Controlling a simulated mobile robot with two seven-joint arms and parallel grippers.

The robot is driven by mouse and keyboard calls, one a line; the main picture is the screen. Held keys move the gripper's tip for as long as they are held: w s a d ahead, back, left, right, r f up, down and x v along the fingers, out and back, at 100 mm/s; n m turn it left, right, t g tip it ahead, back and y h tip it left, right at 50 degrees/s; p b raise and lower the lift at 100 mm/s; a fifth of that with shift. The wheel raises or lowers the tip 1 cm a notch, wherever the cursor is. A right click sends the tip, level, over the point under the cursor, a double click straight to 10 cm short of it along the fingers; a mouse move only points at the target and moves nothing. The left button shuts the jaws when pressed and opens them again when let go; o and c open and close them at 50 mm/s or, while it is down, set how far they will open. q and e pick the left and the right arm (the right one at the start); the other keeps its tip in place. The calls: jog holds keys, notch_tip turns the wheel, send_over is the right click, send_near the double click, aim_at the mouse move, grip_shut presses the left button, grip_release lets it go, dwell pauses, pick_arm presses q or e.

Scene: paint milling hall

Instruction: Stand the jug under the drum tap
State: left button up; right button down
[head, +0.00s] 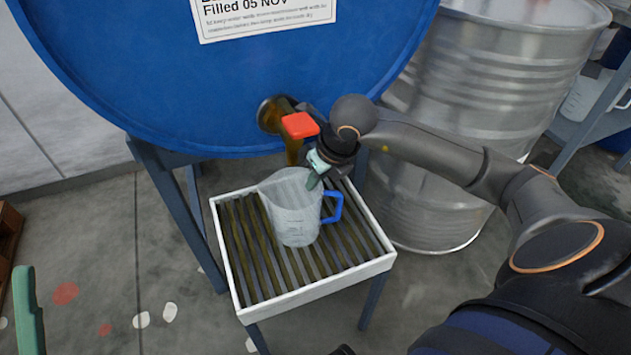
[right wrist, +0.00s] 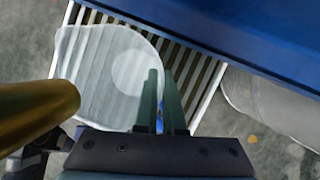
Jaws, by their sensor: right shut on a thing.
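The jug (head: 292,212), clear with a blue handle (head: 333,207), is upright over the slatted drip tray (head: 228,262); I cannot tell whether its base touches the slats. The drum tap (head: 293,150) is brass with a red lever, and its spout ends just above the jug's mouth in the head view. My right gripper (head: 315,178) is shut on the jug at the handle side. In the right wrist view its fingers (right wrist: 160,100) lie beside the jug (right wrist: 100,75), with a bit of blue between them. A green finger of my left gripper (head: 28,312) shows at the left edge.
The blue drum (head: 230,85) lies on its side on a dark stand behind the tray. A large metal drum (head: 480,90) stands close on the right. Bare floor with paint spots lies left of the tray. A wooden item (head: 8,235) is at the left edge.

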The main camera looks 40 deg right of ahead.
jog(key=c, duration=1)
grip_release()
jog(key=p+v, duration=0.3)
jog(key=v, duration=0.9)
jog(key=shift+p, duration=0.35)
